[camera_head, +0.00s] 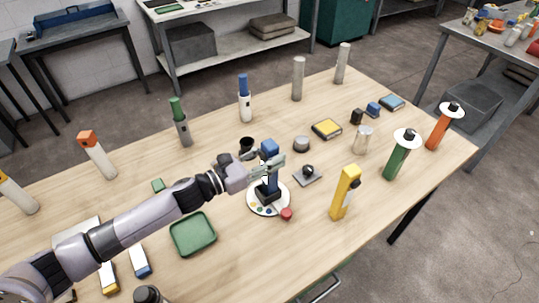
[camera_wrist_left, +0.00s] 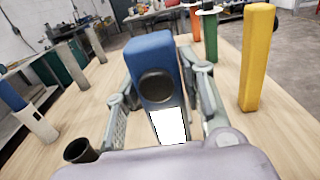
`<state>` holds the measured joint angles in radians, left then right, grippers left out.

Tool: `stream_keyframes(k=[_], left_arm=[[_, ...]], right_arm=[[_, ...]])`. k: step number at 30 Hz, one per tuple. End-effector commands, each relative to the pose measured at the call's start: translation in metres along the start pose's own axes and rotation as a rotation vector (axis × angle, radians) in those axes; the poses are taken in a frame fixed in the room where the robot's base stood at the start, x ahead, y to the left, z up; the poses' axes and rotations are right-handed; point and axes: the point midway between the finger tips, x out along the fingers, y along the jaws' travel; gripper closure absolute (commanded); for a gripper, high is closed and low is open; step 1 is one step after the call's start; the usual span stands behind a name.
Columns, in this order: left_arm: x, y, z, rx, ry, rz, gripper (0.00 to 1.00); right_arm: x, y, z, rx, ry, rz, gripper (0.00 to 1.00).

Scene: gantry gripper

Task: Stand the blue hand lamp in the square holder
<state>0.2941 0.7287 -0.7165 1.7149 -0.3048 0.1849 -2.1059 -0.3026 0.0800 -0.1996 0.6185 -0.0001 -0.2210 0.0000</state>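The blue hand lamp (camera_head: 269,147) has a blue head, a dark round lens and a white panel; it fills the middle of the left wrist view (camera_wrist_left: 152,58). My left gripper (camera_head: 267,166) has its fingers on both sides of it and appears shut on it. The lamp is roughly upright. Below the fingers a dark block (camera_head: 268,190) shows over a round white plate with coloured dots (camera_head: 254,203). I cannot tell whether this block is the lamp's lower part or the square holder. My right gripper is not in view.
A green tray (camera_head: 193,235) lies left. A black cup (camera_head: 247,145) is behind. Several upright bottles and tubes line the far side. The front right tabletop is clear.

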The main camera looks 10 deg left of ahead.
Motion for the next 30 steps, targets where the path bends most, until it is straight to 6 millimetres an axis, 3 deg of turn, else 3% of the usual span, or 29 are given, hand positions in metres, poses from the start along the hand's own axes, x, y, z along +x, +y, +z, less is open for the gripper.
stream_keyframes(k=[6, 17, 20, 30], left_arm=[[0.000, 0.000, 0.000, -0.001, 0.000, 0.000, 0.48], [0.000, 0.000, 0.005, -0.001, 0.000, 0.000, 0.48], [-0.013, 0.001, -0.001, -0.002, 0.003, 0.002, 0.48], [-0.085, -0.001, -0.003, -0.003, 0.004, 0.001, 0.48]], right_arm=[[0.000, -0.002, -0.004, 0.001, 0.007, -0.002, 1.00], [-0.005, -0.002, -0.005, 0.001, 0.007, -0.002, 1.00], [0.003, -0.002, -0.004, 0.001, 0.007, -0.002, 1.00], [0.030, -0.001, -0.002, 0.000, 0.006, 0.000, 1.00]])
